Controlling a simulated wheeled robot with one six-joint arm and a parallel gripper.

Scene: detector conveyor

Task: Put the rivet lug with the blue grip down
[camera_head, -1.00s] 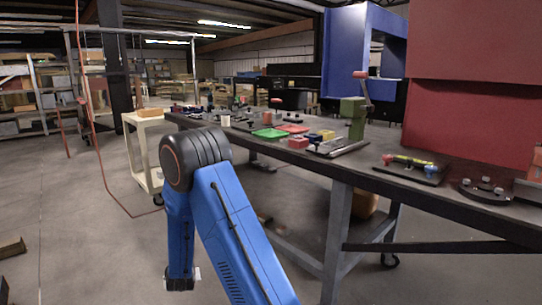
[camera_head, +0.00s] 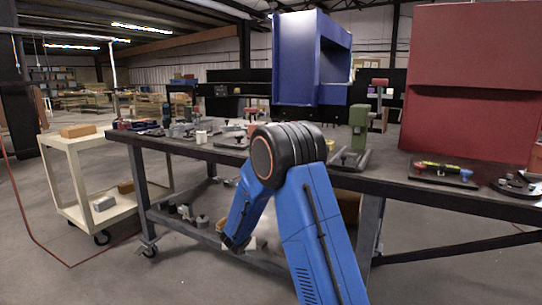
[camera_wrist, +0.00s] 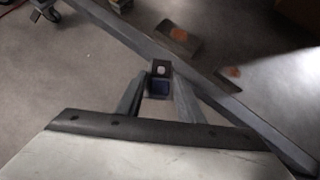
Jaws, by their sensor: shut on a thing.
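In the head view my bent blue arm stands in front of the workbench (camera_head: 395,183) and points down. The gripper and the lug cannot be made out there.
A cream cart (camera_head: 88,139) with a wooden block (camera_head: 78,131) stands left of the bench. The bench top holds a green press (camera_head: 359,130), several small parts and a fixture with coloured ends (camera_head: 443,171). Several pieces lie on its lower shelf. Floor is clear in front of the cart.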

